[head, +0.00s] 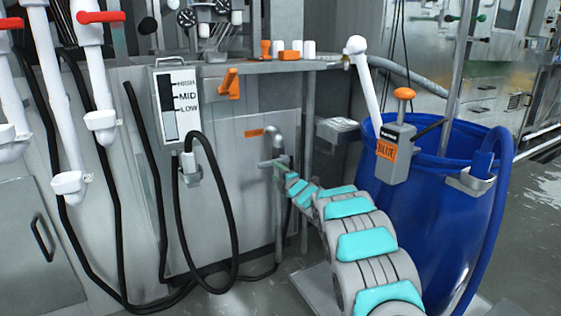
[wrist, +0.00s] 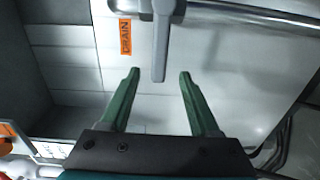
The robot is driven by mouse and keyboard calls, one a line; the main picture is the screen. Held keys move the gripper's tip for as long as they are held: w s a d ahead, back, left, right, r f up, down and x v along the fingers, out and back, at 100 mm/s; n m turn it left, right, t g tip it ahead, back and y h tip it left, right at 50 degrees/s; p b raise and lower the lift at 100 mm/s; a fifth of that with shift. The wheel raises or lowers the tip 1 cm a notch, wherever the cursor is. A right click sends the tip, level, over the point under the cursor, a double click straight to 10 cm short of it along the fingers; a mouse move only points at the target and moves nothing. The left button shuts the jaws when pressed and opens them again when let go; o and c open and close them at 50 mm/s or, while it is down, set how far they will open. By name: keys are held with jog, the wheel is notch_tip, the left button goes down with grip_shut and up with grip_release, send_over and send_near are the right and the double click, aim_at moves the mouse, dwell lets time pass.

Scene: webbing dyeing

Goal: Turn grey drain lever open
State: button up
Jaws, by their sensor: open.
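The grey drain lever (wrist: 160,45) hangs down from a grey pipe fitting in the wrist view, beside an orange DRAIN label (wrist: 125,38). My gripper (wrist: 159,73) has two green fingers, open and empty. The lever's lower end shows between the fingertips, with a gap on each side; I cannot tell whether it is at the same depth. In the head view my gripper (head: 283,162) is at the grey pipe by the panel. The lever there is small and partly hidden by my gripper. The orange label also shows in the head view (head: 254,133).
A blue barrel (head: 440,215) stands right of my arm, with a grey box labelled BLUE (head: 395,155) at its rim. A black hose loop (head: 232,235) hangs left of the drain pipe. An orange handle (head: 230,83) sits above on the panel. White-and-red valve pipes stand at far left.

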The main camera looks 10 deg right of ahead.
aim_at(269, 165)
jog(key=shift+p+x, duration=1.05)
jog(key=shift+x, duration=3)
jog(key=shift+w+r, duration=0.1)
jog(key=shift+c, duration=0.2)
grip_shut()
